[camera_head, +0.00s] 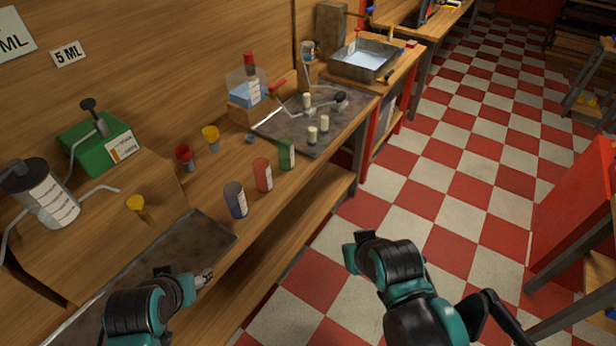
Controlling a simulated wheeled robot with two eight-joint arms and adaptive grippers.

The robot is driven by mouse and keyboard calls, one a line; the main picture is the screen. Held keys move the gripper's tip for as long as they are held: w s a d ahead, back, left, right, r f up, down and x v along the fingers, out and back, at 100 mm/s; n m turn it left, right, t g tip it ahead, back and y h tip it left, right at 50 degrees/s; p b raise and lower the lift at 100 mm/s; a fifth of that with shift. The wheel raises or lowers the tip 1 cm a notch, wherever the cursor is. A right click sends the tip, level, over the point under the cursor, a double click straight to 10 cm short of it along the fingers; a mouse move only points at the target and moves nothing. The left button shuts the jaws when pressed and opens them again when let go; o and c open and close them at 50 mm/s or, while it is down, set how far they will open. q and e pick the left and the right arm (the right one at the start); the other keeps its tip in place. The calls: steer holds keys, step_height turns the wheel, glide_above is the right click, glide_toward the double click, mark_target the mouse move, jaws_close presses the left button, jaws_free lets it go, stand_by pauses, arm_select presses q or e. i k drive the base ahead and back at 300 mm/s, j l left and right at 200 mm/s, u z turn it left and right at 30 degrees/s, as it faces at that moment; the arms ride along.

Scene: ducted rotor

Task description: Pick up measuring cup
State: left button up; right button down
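Several small cups stand on the wooden bench, and I cannot tell which one is the measuring cup. A blue cup (236,199), a red cup (263,174) and a green cup (287,153), each with a pale label, stand in a row along the front edge. Smaller flared cups, one red (184,155) and two yellow (211,136), (137,206), stand behind and to the left. My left gripper (203,279) is low over the metal tray, in front of the blue cup and apart from it. My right gripper (354,247) is over the floor, away from the bench. The fingers of both are too unclear to read.
A dark metal tray (190,238) lies at the near left. A green dispenser (97,143) and a lidded, marked cylinder (47,196) stand on the left. A second tray (270,127) holds white pieces and a rod. The checkered floor (440,200) is clear.

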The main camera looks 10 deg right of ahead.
mark_target(261, 166)
steer(key=u, duration=0.3)
steer(key=i+l+u, duration=0.2)
steer(key=l+u, duration=0.25)
steer(key=i+l+u, duration=0.2)
steer(key=u, duration=0.25)
steer(key=i+l, duration=0.1)
steer(key=l, duration=0.35)
steer(key=i+l+u, duration=0.15)
steer(key=l, duration=0.35)
steer(key=i+l, duration=0.1)
steer(key=l, duration=0.35)
steer(key=i+l+u, duration=0.15)
steer(key=l, duration=0.35)
steer(key=k, duration=0.05)
